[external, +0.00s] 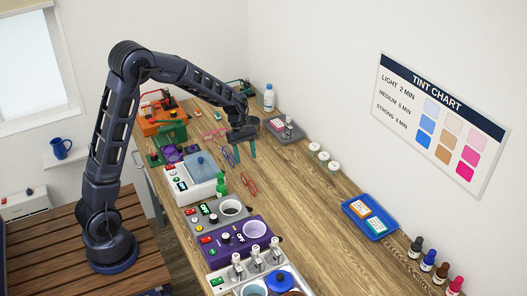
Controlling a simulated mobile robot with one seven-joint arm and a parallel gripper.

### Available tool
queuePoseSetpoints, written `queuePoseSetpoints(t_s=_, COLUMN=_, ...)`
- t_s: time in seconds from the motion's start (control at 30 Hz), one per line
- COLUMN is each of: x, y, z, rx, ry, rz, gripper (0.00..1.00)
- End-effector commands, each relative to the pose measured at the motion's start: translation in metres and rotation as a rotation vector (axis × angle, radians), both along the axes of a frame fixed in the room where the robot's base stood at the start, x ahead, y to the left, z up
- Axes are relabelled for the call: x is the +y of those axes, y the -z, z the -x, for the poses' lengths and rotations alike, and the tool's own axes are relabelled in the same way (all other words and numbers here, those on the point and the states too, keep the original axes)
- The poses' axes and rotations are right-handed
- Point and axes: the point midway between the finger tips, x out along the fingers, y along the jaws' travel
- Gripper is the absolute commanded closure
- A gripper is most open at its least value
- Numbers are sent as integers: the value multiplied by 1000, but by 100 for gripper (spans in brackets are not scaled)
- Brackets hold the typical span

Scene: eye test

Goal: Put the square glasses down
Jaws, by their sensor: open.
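My gripper (246,157) is low over the middle of the wooden bench, its teal fingers pointing down and apart. I see nothing clearly held between them. Several pairs of glasses lie near it: red glasses (249,184) just in front, blue glasses (228,156) close by its left finger, and pink glasses (213,134) farther back to the left. They are too small for me to tell which pair is square. I cannot tell whether the blue pair touches the finger.
Left of the gripper stand a white box with a blue lid (200,166) and a green bottle (220,183). A grey tray (273,129) and a white bottle (269,97) are behind. White jars (314,149) line the wall; a blue tray (386,232) is right. Bench between is clear.

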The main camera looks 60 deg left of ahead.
Motion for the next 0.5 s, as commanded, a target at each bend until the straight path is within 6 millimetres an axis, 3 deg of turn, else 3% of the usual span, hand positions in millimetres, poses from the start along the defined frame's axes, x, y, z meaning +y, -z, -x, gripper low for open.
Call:
queuePoseSetpoints(t_s=0.17, x=-7, y=-22, z=12, rx=-34, ry=59, rz=-19, gripper=48)
queuePoseSetpoints(t_s=0.5, x=-42, y=-102, z=81, rx=-199, ry=372, rz=-121, gripper=48)
